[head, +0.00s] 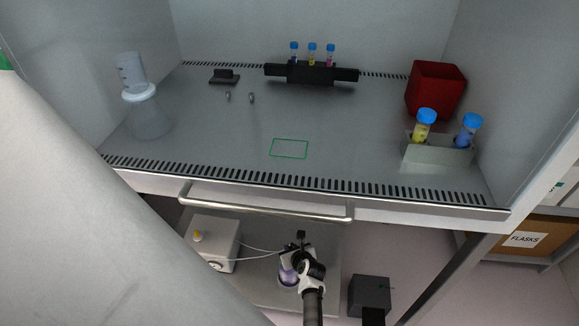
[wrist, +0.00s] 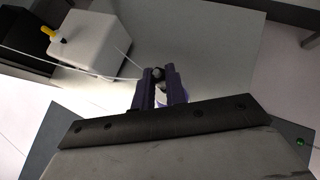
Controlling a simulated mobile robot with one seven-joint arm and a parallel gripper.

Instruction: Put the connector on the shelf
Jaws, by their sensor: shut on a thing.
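My gripper (head: 302,238) is below the front edge of the cabinet, over a grey lower shelf (head: 262,290). In the wrist view, its two dark purple fingers (wrist: 158,76) are closed around a small, dark, rounded piece (wrist: 158,72), which I take to be the connector. Thin white tubing (wrist: 100,74) runs from the left up to the fingers. Most of the connector is hidden by the fingers. A pale purple object (head: 287,273) shows beside and below my gripper; its shape is partly hidden.
A white box (head: 212,240) with a yellow knob stands left of my gripper. A metal handle bar (head: 265,206) and slotted cabinet edge are above. The cabinet floor has a green outline (head: 289,149), a flask (head: 147,112), tube racks and a red bin (head: 436,88). A dark box (head: 370,294) stands right.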

